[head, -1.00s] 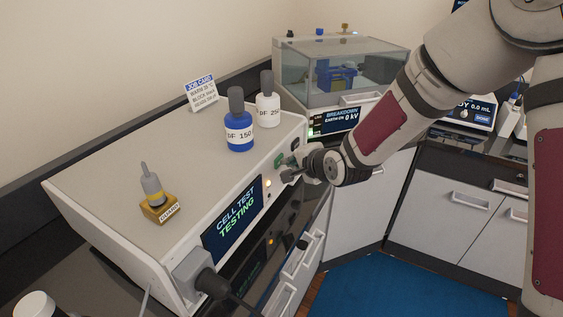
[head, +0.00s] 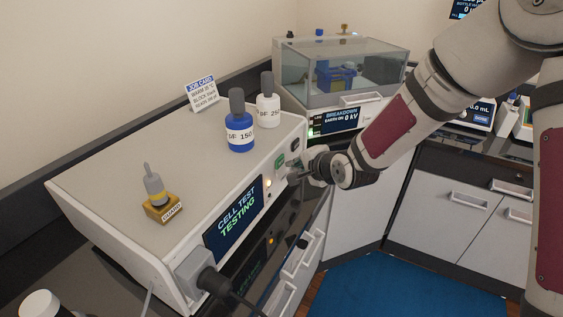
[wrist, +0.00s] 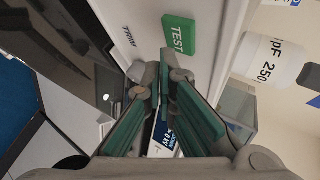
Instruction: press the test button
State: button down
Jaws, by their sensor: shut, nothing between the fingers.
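The green TEST button (head: 280,161) is on the front panel of the cell test unit (head: 150,165). It also shows in the wrist view (wrist: 178,36), just above the fingertips in that picture. My gripper (head: 292,176) is shut and empty in front of the panel, close to the button and a little to its lower right. In the wrist view the fingertips (wrist: 162,70) look apart from the button's face; any small gap is hard to judge. The unit's screen (head: 233,220) reads CELL TEST TESTING.
A blue bottle (head: 239,132), a white bottle (head: 267,111), a job card (head: 202,94) and a yellow-based GUARD piece (head: 161,205) stand on the unit. A grey plug (head: 200,272) sticks out of its front. A breakdown tester (head: 340,80) stands behind.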

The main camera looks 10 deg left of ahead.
jog(key=shift+s+d+p, duration=0.3)
jog(key=shift+d+p, duration=0.05)
jog(key=shift+d, duration=0.45)
jog(key=shift+s+d+p, duration=0.25)
jog(key=shift+d+p, duration=0.05)
jog(key=shift+d, duration=0.45)
jog(key=shift+s+d+p, duration=0.3)
jog(key=shift+d+p, duration=0.05)
jog(key=shift+d, duration=0.45)
jog(key=s+d+r+n+g+h, duration=0.1)
jog(key=s+d+r+n+h, duration=0.5)
jog(key=s+d+r, duration=0.75)
jog(key=s+d+r+n+g, duration=0.1)
jog(key=s+d+r, duration=0.2)
jog(key=s, duration=0.7)
jog(key=s+d+r+n+g, duration=0.1)
jog(key=s+d+r+n, duration=0.1)
jog(key=s, duration=0.8)
notch_tip(320, 180, up, 2)
jog(key=shift+d+r+g+h, duration=0.1)
jog(key=shift+d+g+h, duration=0.3)
jog(key=shift+d, duration=0.2)
